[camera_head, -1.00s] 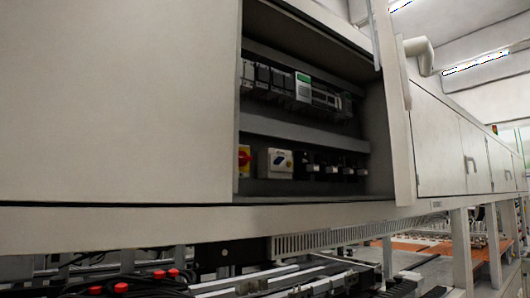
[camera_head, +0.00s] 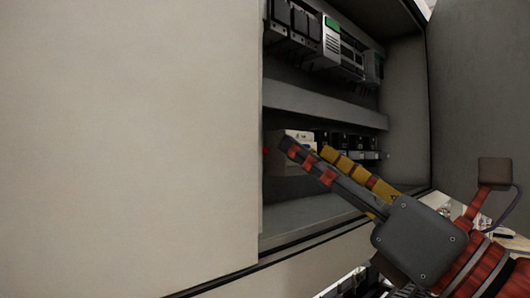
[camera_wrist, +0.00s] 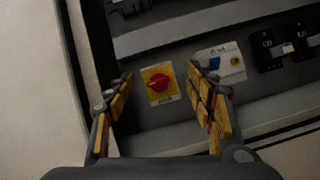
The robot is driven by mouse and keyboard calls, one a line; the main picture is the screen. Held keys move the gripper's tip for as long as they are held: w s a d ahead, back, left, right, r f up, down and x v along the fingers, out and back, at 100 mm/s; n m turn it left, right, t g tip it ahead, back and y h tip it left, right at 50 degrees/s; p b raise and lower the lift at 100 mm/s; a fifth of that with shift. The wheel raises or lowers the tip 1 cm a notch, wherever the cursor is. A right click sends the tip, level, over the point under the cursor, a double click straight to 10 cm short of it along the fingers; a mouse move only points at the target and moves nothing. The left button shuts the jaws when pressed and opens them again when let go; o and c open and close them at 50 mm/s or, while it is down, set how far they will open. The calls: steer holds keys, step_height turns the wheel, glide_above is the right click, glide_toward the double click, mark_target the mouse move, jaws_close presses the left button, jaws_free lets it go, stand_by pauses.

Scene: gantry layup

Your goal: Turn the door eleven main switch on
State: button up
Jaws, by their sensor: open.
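The main switch (camera_wrist: 159,83) is a red rotary knob on a yellow plate, low in the open cabinet. In the wrist view it lies between and beyond my open fingers, apart from them as far as I can tell. In the head view only a small red bit of the switch (camera_head: 266,151) shows at the cabinet's left edge. My gripper (camera_wrist: 161,84) is open and empty. In the head view my gripper (camera_head: 305,150) reaches into the cabinet from the lower right. I cannot read the knob's position for sure.
A white box with a blue mark (camera_wrist: 222,62) sits right of the switch; black breakers (camera_wrist: 268,48) follow. A row of modules (camera_head: 340,45) fills the upper shelf. The closed panel (camera_head: 130,130) bounds the opening on the left, the open door (camera_head: 475,80) on the right.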

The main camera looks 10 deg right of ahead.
steer(key=n, duration=0.1)
steer(key=a+f+n+g, duration=0.1)
steer(key=w+f+n+g+y, duration=0.1)
steer(key=n, duration=0.1)
steer(key=shift+w+a+f, duration=0.1)
steer(key=shift+a+f, duration=0.05)
steer(key=shift+a, duration=0.15)
steer(key=shift+x, duration=3.85)
steer(key=shift+c, duration=1)
steer(key=c, duration=1)
steer(key=shift+o, duration=0.2)
